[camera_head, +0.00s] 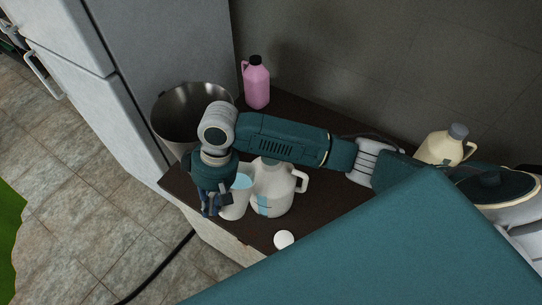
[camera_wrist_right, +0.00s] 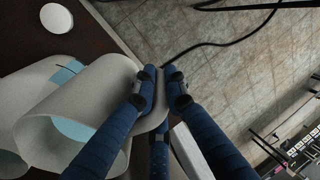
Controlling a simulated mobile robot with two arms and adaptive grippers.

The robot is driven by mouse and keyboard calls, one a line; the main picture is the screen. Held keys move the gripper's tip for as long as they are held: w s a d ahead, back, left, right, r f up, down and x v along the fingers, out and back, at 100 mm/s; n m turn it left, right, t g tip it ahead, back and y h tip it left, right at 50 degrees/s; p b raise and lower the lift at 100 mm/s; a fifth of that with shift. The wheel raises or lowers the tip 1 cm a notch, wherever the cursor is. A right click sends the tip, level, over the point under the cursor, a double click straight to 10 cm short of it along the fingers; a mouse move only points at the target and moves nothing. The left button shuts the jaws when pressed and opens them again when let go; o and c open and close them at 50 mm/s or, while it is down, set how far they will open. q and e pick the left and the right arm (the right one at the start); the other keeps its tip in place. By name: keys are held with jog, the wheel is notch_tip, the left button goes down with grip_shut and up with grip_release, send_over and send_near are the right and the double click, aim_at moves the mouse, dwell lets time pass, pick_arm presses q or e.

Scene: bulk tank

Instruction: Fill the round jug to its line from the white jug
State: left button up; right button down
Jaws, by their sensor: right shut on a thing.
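A pale, open-topped jug (camera_head: 235,207) stands near the left end of the dark counter, with light blue at its mouth. My right gripper (camera_head: 211,203) is at its left side. In the right wrist view the right gripper (camera_wrist_right: 163,88) is shut at the edge of this jug (camera_wrist_right: 85,108); the exact grip is partly hidden. A rounder whitish jug (camera_head: 275,195) with a side handle and a blue patch low on its wall stands close beside it. My arm hides its top. I cannot tell for sure which is the task's round jug. My left gripper is not in view.
A white cap (camera_head: 284,240) lies on the counter (camera_head: 325,212) in front. A metal bucket (camera_head: 185,112) stands behind left by the fridge (camera_head: 165,50). A pink jug (camera_head: 257,85) stands at the back, a cream jug (camera_head: 440,148) at the right. A cable crosses the floor.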

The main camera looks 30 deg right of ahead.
aim_at(214, 194)
jog(key=shift+w+d+r+y, duration=0.2)
jog(key=shift+d+r+y, duration=0.3)
jog(key=shift+r, duration=0.2)
jog(key=shift+d+r+g+y, duration=0.15)
jog(key=shift+d+r+y, duration=0.1)
jog(key=shift+r+y, duration=0.25)
jog(key=shift+d+r+g+y, duration=0.15)
jog(key=shift+d+r+y, duration=0.15)
jog(key=shift+r, duration=0.3)
jog(key=shift+w, duration=0.1)
jog(key=shift+w+d+r, duration=0.1)
jog(key=shift+w+r, duration=0.05)
jog(key=shift+r, duration=0.05)
jog(key=shift+d+r+y, duration=0.3)
jog(key=shift+r+y, duration=0.1)
jog(key=shift+w+d+r, duration=0.1)
jog(key=shift+r, duration=0.05)
jog(key=shift+d+r+g+y, duration=0.25)
jog(key=shift+r+g+y, duration=0.05)
